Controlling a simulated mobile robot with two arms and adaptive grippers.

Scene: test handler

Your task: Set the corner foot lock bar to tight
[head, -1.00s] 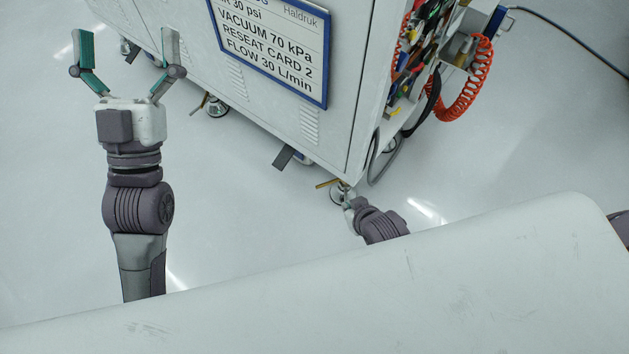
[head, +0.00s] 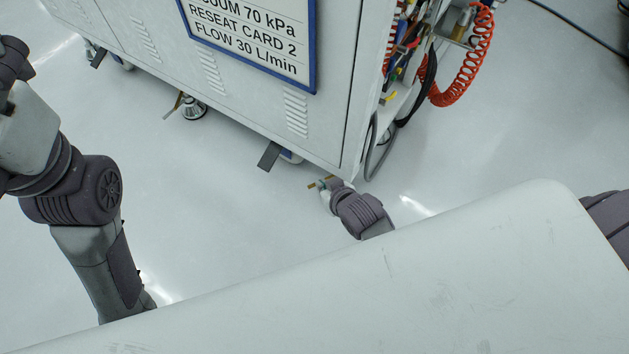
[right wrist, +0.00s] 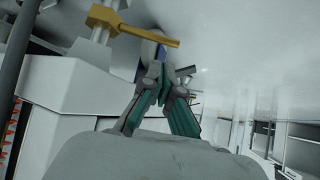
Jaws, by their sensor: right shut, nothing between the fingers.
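The brass corner foot lock bar (head: 312,186) shows as a short end beside my right gripper (head: 328,186), low at the near corner of the white handler cabinet (head: 330,150). The gripper hides most of the foot. In the right wrist view the lock bar (right wrist: 150,33) has a hub around a pale stem (right wrist: 101,33), and its arm points right. My right gripper (right wrist: 161,80) is shut and empty, its tips just short of the bar in the picture; I cannot tell whether they touch. My left arm is at the left edge, its fingers out of frame.
Another levelling foot (head: 194,110) with a brass bar stands farther left under the cabinet. A dark flap (head: 269,156) sticks out near the cabinet's bottom edge. A grey hose (head: 374,150) and an orange coiled hose (head: 470,70) hang at the right. The floor left of the corner is clear.

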